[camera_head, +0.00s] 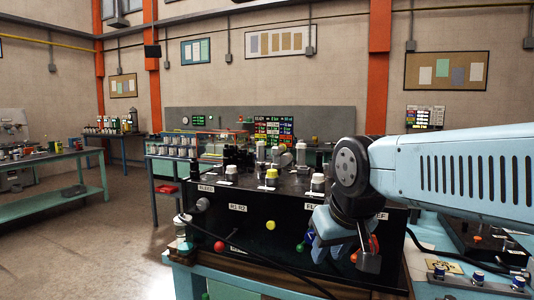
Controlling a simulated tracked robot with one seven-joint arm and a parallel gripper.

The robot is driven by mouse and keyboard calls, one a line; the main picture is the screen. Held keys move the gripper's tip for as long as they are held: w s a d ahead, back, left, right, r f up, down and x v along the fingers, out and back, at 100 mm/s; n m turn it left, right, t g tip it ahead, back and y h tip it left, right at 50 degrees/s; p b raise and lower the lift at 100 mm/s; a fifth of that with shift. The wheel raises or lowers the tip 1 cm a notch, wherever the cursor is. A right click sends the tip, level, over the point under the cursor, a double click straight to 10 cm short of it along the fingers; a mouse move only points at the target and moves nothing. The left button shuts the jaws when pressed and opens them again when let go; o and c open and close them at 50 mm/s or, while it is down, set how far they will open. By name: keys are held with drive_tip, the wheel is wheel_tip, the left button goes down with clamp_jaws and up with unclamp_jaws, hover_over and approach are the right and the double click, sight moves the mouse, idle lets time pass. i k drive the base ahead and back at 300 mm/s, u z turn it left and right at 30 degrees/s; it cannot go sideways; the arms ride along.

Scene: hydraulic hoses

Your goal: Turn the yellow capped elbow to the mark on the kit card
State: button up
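A black bench unit (235,228) with white labels stands in front of me. On its top, a fitting with a yellow cap (271,174) stands between grey-capped fittings (231,173) and (318,183). Its elbow shape and any pointer are too small to make out. A small card with yellow and dark print (447,267) lies on the bench at the right; I cannot tell if it is the kit card, nor read a mark on it. My gripper (345,252) hangs in front of the unit's right part, apart from the yellow cap. Its finger opening is unclear.
Red, yellow, green and blue knobs stick out of the unit's front, some close to my gripper. A dark hose (282,266) runs across the front. Blue-topped fittings (478,277) stand at the lower right. Open floor (95,245) lies to the left.

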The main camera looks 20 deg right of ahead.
sight(276, 151)
drive_tip(key=u, duration=0.1)
drive_tip(key=k, duration=0.65)
drive_tip(key=z, duration=1.3)
drive_tip(key=i, duration=1)
